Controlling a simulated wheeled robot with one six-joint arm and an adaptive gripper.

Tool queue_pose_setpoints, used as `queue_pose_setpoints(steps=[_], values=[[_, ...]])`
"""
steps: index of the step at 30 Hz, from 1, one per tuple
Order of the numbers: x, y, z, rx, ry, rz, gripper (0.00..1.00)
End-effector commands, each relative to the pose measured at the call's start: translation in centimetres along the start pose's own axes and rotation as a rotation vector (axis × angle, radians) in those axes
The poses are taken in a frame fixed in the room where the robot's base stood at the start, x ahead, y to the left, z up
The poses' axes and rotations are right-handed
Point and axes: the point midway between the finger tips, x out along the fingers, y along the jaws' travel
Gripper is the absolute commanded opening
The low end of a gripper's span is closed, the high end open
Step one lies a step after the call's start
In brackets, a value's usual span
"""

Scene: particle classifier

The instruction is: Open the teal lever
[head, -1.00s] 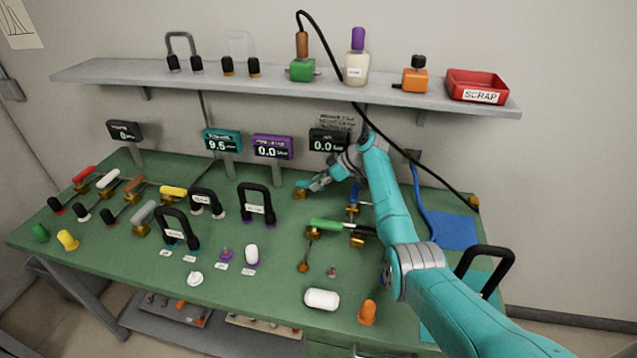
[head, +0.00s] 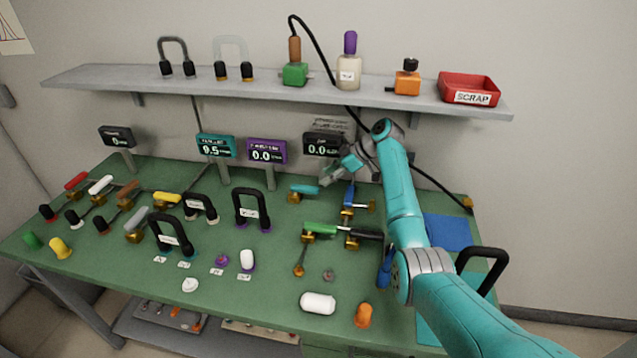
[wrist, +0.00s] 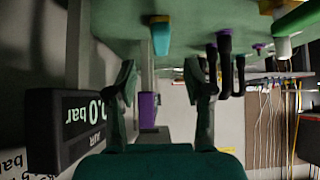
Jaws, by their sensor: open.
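The teal lever (head: 304,190) is a short teal handle on a brass body at the back of the green bench, below the dark gauge. In the head view its handle points to the right. In the wrist view the teal handle (wrist: 160,39) shows at the top, beyond and between my fingers. My gripper (head: 332,174) is above and to the right of the lever, close to the dark gauge. It is open and empty, with clear space between the fingers (wrist: 161,76) and the lever.
The dark AIR gauge (head: 323,144) is close beside my gripper. A purple gauge (head: 267,151) stands to its left. A blue-handled valve (head: 349,195) and a green-handled valve (head: 320,229) are nearby. The shelf (head: 270,92) runs above.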

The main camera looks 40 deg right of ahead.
Motion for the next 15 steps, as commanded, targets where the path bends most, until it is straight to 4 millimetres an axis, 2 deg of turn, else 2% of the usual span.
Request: queue_pose_setpoints(steps=[3, 6, 15], values=[[-2.1, 0.0, 0.0, 0.000, 0.000, 0.002, 0.52], [-3.3, 0.0, 0.0, 0.001, -0.001, 0.002, 0.52], [-4.4, 0.0, 0.0, 0.001, -0.001, -0.001, 0.52]])
